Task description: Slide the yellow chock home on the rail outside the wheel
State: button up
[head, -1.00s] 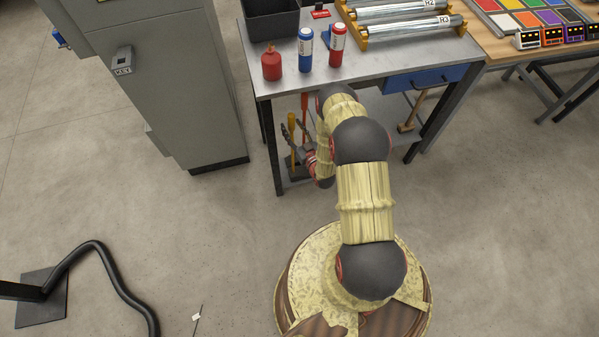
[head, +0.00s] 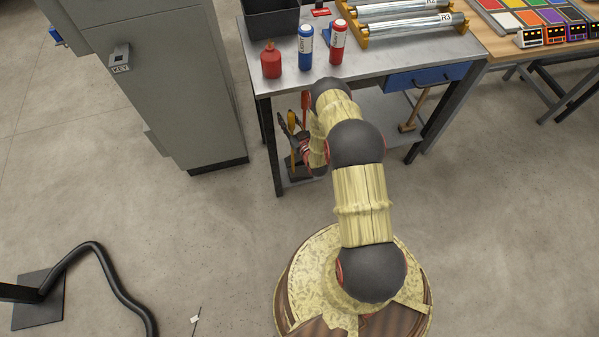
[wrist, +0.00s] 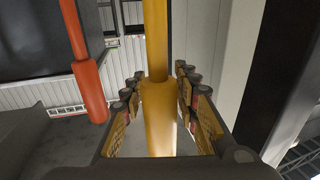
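No yellow chock, rail or wheel can be made out in either view. My gripper (head: 293,138) is low at the left end of the steel workbench, partly hidden by my arm. In the wrist view my gripper (wrist: 160,92) is open, with its fingers on both sides of an upright yellow handle (wrist: 157,112). Slim gaps seem to show between the handle and the finger pads. The yellow handle also shows in the head view (head: 291,121). A red-orange handle (wrist: 88,88) stands to its left, apart from the fingers.
The workbench (head: 370,68) carries a red bottle (head: 271,62), a blue can (head: 306,48), a red can (head: 338,42) and metal rollers (head: 405,27). A grey cabinet (head: 165,90) stands left. A black hose (head: 110,280) lies front left. Floor between is clear.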

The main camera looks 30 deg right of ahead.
jog(key=c, duration=0.6)
grip_shut()
jog(key=shift+w+r, duration=0.1)
jog(key=shift+r, duration=0.1)
